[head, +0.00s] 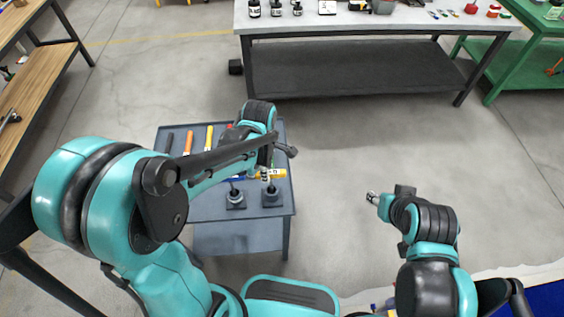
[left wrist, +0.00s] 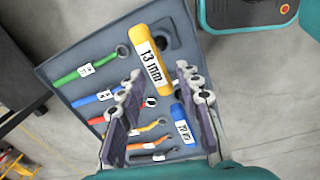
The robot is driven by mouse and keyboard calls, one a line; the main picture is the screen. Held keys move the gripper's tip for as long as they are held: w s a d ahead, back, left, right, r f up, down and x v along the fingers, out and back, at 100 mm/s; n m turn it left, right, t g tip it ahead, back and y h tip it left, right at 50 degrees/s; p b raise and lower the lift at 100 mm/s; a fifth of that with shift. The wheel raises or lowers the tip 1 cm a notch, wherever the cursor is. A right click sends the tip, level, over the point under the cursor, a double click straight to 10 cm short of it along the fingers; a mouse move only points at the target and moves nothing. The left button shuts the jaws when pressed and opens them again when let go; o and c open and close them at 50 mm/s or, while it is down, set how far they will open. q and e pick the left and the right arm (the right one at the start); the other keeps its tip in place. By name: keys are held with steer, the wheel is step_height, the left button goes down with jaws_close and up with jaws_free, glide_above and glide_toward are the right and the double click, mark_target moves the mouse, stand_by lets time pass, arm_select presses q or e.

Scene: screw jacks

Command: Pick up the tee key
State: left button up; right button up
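A yellow tee key handle marked "13 mm" (left wrist: 150,60) shows in the left wrist view, with a dark square holder behind it. It also shows in the head view (head: 272,174), upright over a dark holder (head: 271,196). A blue tee key handle (left wrist: 183,124) is beside it, lower right, and also shows in the head view (head: 238,178). My left gripper (left wrist: 160,76) is open, its fingers on either side of the yellow handle in the picture. I cannot tell whether they touch it. My right gripper (head: 372,198) is away from the cart; its opening is too small to judge.
The grey cart (head: 215,212) also holds several coloured wrenches, such as a green one (left wrist: 86,71). A long workbench (head: 350,80) stands behind, a wooden shelf (head: 40,75) at left and a green table (head: 525,60) at right. The floor right of the cart is clear.

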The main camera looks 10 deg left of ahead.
mark_target(271, 171)
arm_select(q)
steer(key=shift+w+d+f+n, duration=0.2)
steer(key=shift+w+d+n, duration=0.1)
steer(key=shift+w+n, duration=0.15)
steer(key=shift+w+d+f+n+g, duration=0.1)
steer(key=shift+w+f+n+g, duration=0.1)
steer(key=shift+f+n+g, duration=0.1)
steer(key=shift+d+f+n+p, duration=0.1)
steer(key=shift+f+n+p, duration=0.15)
steer(key=shift+n+p, duration=0.1)
step_height(271, 171, down, 2)
steer(key=shift+b, duration=0.4)
step_height(271, 171, down, 6)
steer(key=b, duration=0.2)
steer(key=shift+s+r+b, duration=0.1)
steer(key=shift+b, duration=0.25)
jaws_close()
